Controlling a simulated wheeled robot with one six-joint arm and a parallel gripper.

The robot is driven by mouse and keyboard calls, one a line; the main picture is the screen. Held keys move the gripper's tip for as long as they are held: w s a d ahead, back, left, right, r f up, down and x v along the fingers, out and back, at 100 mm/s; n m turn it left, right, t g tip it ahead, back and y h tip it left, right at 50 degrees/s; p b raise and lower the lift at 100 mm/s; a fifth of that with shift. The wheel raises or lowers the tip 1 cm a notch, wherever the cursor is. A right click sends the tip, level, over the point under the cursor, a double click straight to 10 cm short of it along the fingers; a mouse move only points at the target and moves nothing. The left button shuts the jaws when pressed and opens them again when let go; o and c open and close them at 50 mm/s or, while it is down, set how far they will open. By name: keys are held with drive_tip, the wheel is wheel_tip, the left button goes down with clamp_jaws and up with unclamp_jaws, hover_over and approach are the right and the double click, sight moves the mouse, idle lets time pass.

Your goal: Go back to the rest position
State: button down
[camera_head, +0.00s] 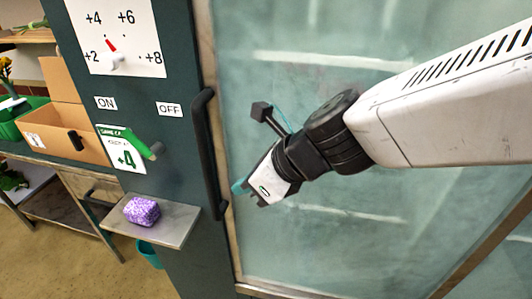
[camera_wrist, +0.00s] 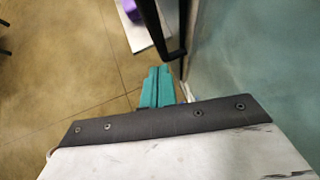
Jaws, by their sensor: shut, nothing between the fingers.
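My gripper (camera_head: 240,187) is in front of the cooler's glass door (camera_head: 330,240), just right of the black vertical door handle (camera_head: 208,150). In the wrist view its teal fingers (camera_wrist: 157,88) are together and hold nothing. The handle (camera_wrist: 160,25) runs above the fingertips there, and I cannot tell whether they touch it. My arm reaches in from the right of the head view.
A dark panel left of the door carries a temperature dial (camera_head: 113,58), a green lever (camera_head: 145,144) and a small shelf (camera_head: 175,228) with a purple sponge-like block (camera_head: 142,211). A cardboard box (camera_head: 70,125) stands on a table further left. Floor (camera_wrist: 60,80) lies below.

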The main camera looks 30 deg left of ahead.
drive_tip(key=v, duration=0.9)
drive_tip(key=shift+r, duration=0.3)
drive_tip(key=shift+d, duration=0.1)
drive_tip(key=s+d+f+n+t+h, duration=0.1)
drive_tip(key=d+n+h, duration=0.3)
drive_tip(key=d, duration=1.7)
drive_tip(key=s+d+f+n+t+h, duration=0.1)
drive_tip(key=d+n+h, duration=0.4)
drive_tip(key=d+n, duration=0.8)
drive_tip(key=s+d+f, duration=0.1)
drive_tip(key=s+d, duration=0.1)
drive_tip(key=d, duration=0.6)
drive_tip(key=shift+d+f, duration=0.3)
